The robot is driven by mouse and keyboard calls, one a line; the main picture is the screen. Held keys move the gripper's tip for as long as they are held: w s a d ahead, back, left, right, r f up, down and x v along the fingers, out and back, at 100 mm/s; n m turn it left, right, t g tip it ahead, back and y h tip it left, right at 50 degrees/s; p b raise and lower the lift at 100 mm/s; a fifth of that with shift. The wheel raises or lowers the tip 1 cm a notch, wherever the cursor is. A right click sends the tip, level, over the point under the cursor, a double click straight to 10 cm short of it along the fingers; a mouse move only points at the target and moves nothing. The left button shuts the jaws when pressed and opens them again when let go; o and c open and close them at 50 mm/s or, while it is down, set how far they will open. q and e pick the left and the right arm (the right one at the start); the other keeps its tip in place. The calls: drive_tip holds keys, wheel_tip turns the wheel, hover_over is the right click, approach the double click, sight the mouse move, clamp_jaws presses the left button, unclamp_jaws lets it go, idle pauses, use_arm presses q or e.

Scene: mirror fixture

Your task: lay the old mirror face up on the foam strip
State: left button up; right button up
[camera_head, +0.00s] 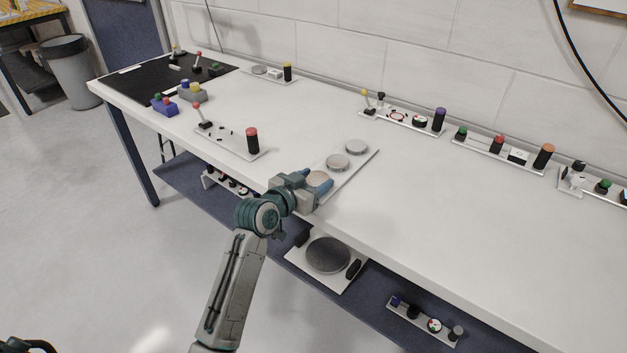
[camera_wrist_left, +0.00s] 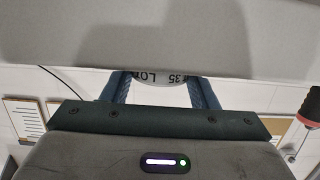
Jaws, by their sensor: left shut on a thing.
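My left gripper (camera_head: 322,184) is at the front edge of the white table (camera_head: 450,215), shut on a round pale disc (camera_head: 317,178), which I take to be the old mirror. In the left wrist view the disc (camera_wrist_left: 160,75) shows between the blue fingers, with black lettering on its visible side. A pale slab hides its upper part there. Two more round discs (camera_head: 337,161) (camera_head: 356,146) lie in a row beyond it on a thin pale plate (camera_head: 362,162). I cannot tell whether this plate is the foam strip.
A panel with a joystick and red-topped post (camera_head: 251,140) stands left of the gripper. Several control panels (camera_head: 402,118) line the wall. A lower shelf (camera_head: 375,300) holds a plate with a large dark disc (camera_head: 328,255). The table's front right is clear.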

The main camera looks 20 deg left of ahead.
use_arm(q)
drive_tip(key=shift+f, duration=0.1)
drive_tip(key=o, duration=1)
drive_tip(key=shift+s+a, duration=0.1)
drive_tip(key=shift+s, duration=0.1)
drive_tip(key=v, duration=1.2)
drive_tip(key=s+a+f+n+g+y, duration=0.1)
drive_tip(key=s+f+g, duration=0.15)
drive_tip(key=f, duration=0.65)
drive_tip(key=s+a+f+n+g+y, duration=0.15)
drive_tip(key=s+f, duration=0.25)
drive_tip(key=f, duration=0.4)
drive_tip(key=s+a+f+g+y, duration=0.1)
drive_tip(key=s+f+g, duration=0.3)
drive_tip(key=s+f, duration=0.5)
drive_tip(key=s+a+f+g+y, duration=0.1)
drive_tip(key=s+f+g, duration=0.3)
drive_tip(key=s+f, duration=0.5)
drive_tip(key=shift+s+a+y, duration=0.3)
drive_tip(key=shift+s+y, duration=0.45)
drive_tip(key=shift+s, duration=0.25)
